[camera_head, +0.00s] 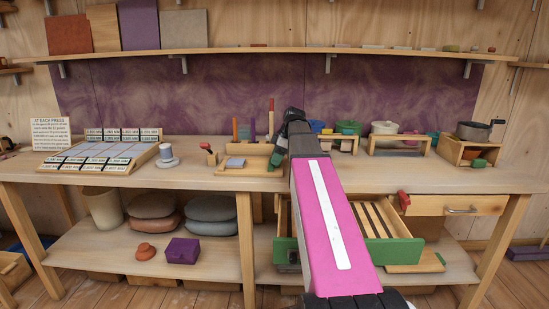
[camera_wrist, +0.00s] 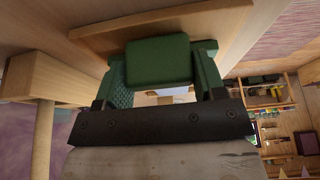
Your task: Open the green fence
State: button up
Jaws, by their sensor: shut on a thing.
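In the wrist view, my gripper (camera_wrist: 162,88) has green, textured fingers on either side of a rounded green block (camera_wrist: 158,60). The fingers are shut on this block, which sits against a pale wooden board (camera_wrist: 190,25). In the head view, my gripper (camera_head: 277,158) reaches down at the right end of a low wooden rack (camera_head: 228,171) on the bench. The block is not distinct there, and my arm covers part of that area. I cannot tell how the block joins the board, or which part is the fence.
Below the bench, a green-fronted slatted drawer (camera_head: 402,251) stands partly behind my arm. A wooden drawer (camera_head: 455,206) with a metal handle is at the right. A cup-like grey spool (camera_head: 167,154) and labelled panel (camera_head: 100,151) stand left. A pot (camera_head: 473,131) stands right.

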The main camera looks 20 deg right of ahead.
jog(key=o, duration=1.3)
jog(key=shift+v, duration=5.4)
